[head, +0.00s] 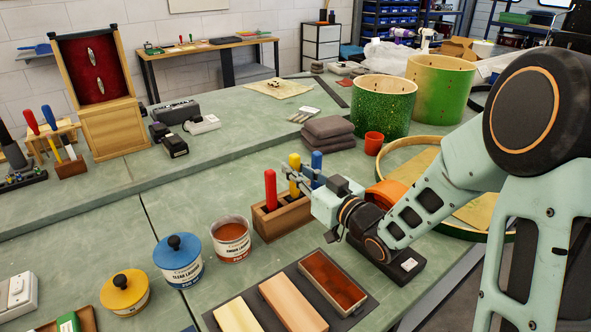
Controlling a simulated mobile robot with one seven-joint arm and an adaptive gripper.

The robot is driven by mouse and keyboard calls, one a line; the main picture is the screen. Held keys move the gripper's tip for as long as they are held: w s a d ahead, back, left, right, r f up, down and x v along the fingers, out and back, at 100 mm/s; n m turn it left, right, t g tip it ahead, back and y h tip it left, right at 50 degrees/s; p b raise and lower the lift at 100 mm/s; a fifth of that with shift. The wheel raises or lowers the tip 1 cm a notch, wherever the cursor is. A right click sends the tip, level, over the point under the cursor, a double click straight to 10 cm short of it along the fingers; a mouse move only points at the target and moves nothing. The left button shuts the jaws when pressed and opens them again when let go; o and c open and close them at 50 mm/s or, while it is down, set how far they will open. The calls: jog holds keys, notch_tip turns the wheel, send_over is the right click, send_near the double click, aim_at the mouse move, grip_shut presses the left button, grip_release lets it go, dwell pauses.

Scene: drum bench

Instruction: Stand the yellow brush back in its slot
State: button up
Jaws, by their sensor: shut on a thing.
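The yellow brush (294,160) shows its yellow handle top between a red handle (270,190) and a blue handle (317,166). My gripper (295,174) is shut on the yellow handle, reaching in from the right. A wooden block (283,221) with slots stands on the bench directly below, with the red and blue handles upright in it. The yellow handle looks close to upright, over the block's middle.
Paint tins (231,240) and (179,262) a blue-lidded tin stand left of the block. A dark mat (366,309) with sanding blocks lies in front. Folded grey cloths (327,140), an orange cup (373,143) and a green drum shell (382,106) stand behind.

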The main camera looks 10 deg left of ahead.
jog(key=shift+f+b, duration=0.55)
jog(key=shift+f, duration=0.1)
jog(key=o, duration=0.8)
jog(key=shift+o, duration=0.2)
